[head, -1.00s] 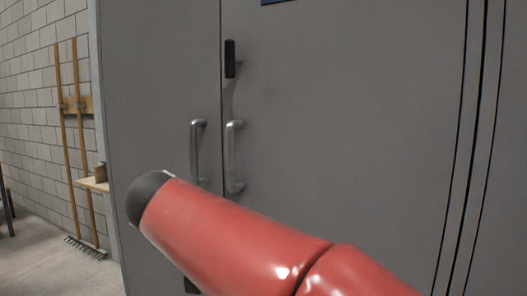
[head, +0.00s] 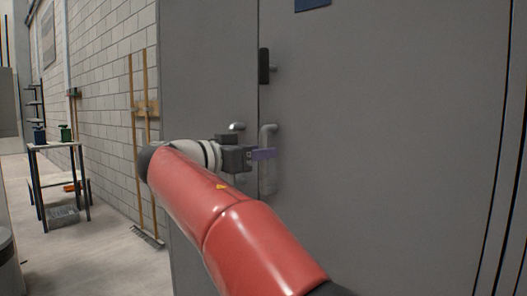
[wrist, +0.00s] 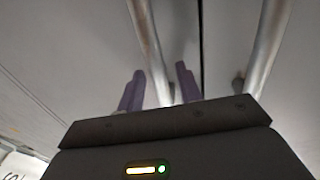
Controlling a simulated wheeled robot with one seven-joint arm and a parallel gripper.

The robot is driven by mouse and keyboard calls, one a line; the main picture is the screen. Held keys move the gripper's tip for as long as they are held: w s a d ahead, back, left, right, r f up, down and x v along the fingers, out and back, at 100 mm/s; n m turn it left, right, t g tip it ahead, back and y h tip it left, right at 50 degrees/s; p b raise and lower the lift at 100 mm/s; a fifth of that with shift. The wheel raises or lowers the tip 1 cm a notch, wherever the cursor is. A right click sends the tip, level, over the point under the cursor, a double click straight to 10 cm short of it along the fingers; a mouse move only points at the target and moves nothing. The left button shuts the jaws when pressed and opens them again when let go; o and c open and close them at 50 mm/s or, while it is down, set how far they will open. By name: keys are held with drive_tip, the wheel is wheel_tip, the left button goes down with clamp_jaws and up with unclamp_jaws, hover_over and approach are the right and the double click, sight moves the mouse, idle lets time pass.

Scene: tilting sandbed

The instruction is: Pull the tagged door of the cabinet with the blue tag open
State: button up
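The grey cabinet has a blue tag (head: 312,4) at the top of its right door (head: 390,130). The right door's metal bar handle (head: 268,131) stands upright beside the door seam; my gripper partly covers it. My gripper (head: 264,154) is at the upper part of this handle in the head view. In the wrist view, its two purple fingers (wrist: 160,90) are apart, with one handle bar (wrist: 148,40) running down into the gap between them. I cannot tell whether they touch it. The other bar (wrist: 267,45) lies outside the fingers, to the right.
The left door's handle (head: 237,127) is mostly hidden behind my gripper. A black latch (head: 264,66) sits above the handles.

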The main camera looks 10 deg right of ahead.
drive_tip(key=shift+w+d, duration=0.25)
drive_tip(key=shift+d, duration=0.35)
clamp_jaws()
drive_tip(key=shift+a, duration=0.1)
